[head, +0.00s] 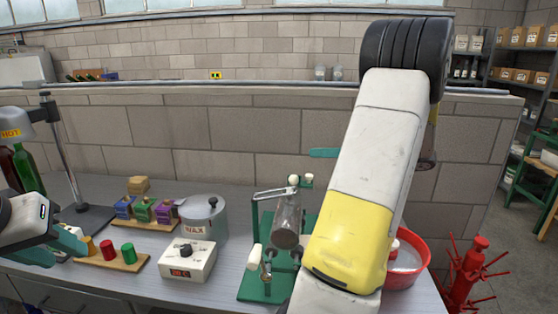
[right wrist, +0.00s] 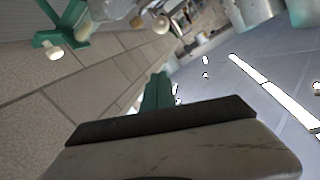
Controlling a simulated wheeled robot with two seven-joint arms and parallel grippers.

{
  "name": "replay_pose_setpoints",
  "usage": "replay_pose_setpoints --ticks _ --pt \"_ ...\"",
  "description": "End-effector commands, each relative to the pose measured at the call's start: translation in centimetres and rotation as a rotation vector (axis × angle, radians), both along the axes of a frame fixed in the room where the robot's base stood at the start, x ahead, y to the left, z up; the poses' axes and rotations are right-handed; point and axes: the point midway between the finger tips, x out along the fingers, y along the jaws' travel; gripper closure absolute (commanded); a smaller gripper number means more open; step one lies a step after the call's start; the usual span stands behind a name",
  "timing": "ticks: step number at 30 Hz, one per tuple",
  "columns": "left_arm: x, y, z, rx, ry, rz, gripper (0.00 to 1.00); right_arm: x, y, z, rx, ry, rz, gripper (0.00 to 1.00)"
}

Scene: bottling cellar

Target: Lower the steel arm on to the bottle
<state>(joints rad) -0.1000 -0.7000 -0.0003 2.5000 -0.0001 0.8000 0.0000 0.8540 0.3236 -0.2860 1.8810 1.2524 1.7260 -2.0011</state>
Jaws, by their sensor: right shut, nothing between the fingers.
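The green stand (head: 258,289) is on the bench at the centre of the head view. A glass bottle (head: 288,212) with a dark bottom is in it, slightly tilted. The steel arm (head: 272,192) runs nearly level by the bottle's upper end, with a pale knob at its right. I cannot tell whether it touches the bottle. My right gripper (head: 323,153) shows as teal fingers above and right of the arm, apart from it. It is shut and empty; its fingers also show in the right wrist view (right wrist: 157,93). My left gripper (head: 62,245) is at the left; its opening is unclear.
A white box with a dial (head: 187,261), a grey wax pot (head: 203,220) and a rack of coloured pieces (head: 112,261) are left of the stand. A red basin (head: 409,275) is to its right, partly behind my right arm. The brick wall is behind the bench.

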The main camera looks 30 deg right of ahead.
Motion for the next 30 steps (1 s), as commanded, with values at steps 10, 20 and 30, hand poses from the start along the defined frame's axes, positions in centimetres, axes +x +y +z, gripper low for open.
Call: replay_pose_setpoints --ticks 10,20,30 --pt "0.0 0.0 0.0 0.000 0.000 0.000 0.64 -1.6 -1.7 0.9 0.000 -0.002 0.001 1.00" --pt "0.0 0.0 0.0 0.000 0.000 0.000 0.64 -1.6 -1.7 0.9 0.000 -0.002 0.002 1.00" --pt "0.0 0.0 0.0 0.000 0.000 0.000 0.64 -1.0 4.7 1.6 0.008 0.180 0.097 1.00"
